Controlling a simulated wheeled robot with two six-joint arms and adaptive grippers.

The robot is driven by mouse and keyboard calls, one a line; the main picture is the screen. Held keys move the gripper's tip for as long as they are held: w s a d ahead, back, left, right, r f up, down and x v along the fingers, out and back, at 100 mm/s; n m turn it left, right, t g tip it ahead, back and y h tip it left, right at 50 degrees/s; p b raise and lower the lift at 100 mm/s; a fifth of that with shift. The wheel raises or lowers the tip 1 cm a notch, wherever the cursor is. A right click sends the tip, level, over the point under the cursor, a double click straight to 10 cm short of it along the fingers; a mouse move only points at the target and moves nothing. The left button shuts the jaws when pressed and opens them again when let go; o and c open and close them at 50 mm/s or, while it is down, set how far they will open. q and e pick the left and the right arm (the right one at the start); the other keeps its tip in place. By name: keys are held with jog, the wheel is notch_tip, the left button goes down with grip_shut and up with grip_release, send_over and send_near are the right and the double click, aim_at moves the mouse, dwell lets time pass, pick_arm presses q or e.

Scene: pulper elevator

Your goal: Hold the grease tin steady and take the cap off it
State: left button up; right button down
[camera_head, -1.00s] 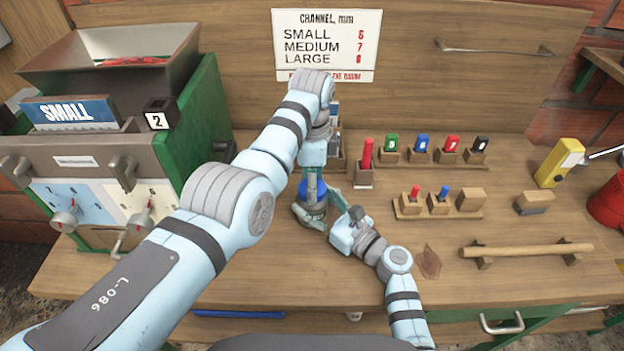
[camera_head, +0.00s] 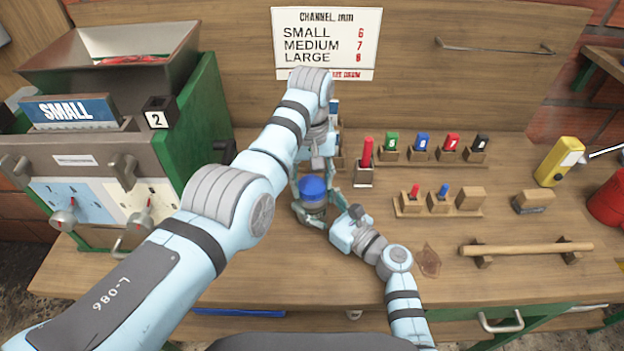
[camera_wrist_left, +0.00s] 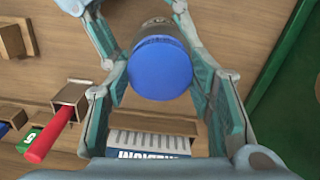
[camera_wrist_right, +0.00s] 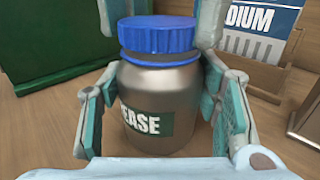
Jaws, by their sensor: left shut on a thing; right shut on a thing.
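The grease tin (camera_wrist_right: 160,95) is a metal jar with a dark "GREASE" label, partly hidden, upright on the bench. In the head view its body (camera_head: 314,209) shows below the blue cap (camera_head: 313,187).
A red stick in a holder (camera_head: 365,165) stands close right of the tin. Racks of coloured plugs (camera_head: 435,152) lie further right. The green machine (camera_head: 200,130) is on the left. A wooden bar (camera_head: 525,249) lies at front right. A "MEDIUM" card (camera_wrist_right: 262,30) stands behind the tin.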

aim_at(311, 185)
pick_arm(q)
jog(key=shift+w+a+r, duration=0.1)
jog(key=shift+r, duration=0.05)
dwell(0.3)
jog(key=shift+r, duration=0.95)
jog(key=shift+r, duration=2)
pick_arm(e)
jog(key=shift+c, duration=2.4)
grip_release()
